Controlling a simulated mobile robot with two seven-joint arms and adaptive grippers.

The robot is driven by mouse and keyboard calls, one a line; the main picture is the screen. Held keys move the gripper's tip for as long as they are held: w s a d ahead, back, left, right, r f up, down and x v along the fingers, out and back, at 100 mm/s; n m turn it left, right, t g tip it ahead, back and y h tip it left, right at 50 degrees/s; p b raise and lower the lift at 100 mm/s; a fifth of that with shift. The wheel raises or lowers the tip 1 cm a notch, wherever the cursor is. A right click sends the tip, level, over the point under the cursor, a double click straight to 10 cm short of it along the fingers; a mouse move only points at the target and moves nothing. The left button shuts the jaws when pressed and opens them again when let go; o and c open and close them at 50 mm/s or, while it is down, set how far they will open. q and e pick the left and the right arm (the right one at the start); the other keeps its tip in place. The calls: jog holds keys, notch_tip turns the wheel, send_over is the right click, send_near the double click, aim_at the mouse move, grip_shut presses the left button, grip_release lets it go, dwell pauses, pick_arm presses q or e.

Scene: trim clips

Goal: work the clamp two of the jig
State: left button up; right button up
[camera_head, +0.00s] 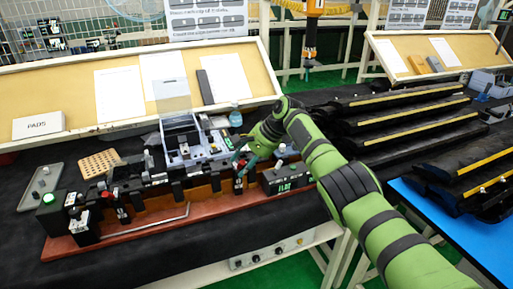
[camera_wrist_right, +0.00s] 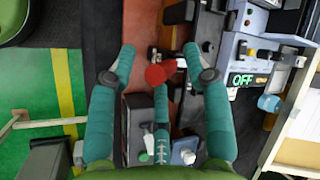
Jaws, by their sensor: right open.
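The jig (camera_head: 150,226) is a long red-brown base with black fixtures along it. No readable label shows which is clamp two. My right gripper (camera_head: 243,161) is just above the right-hand one. In the right wrist view, the teal fingers of my right gripper (camera_wrist_right: 158,60) are spread, with a red knob (camera_wrist_right: 159,74) between them. I cannot tell whether they touch it. My left gripper is not in view.
A grey device (camera_head: 190,146) stands behind the jig; a lit OFF display (camera_wrist_right: 243,80) shows in the wrist view. A black box (camera_head: 287,179) sits at the jig's right end. A silver rod (camera_head: 147,226) lies along the front. Black racks (camera_head: 400,115) stand to the right.

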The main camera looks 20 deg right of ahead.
jog(key=v, duration=1)
jog(key=shift+d+r, duration=0.2)
jog(key=shift+r, duration=0.15)
jog(key=shift+s+d, duration=0.1)
jog(key=shift+s, duration=0.05)
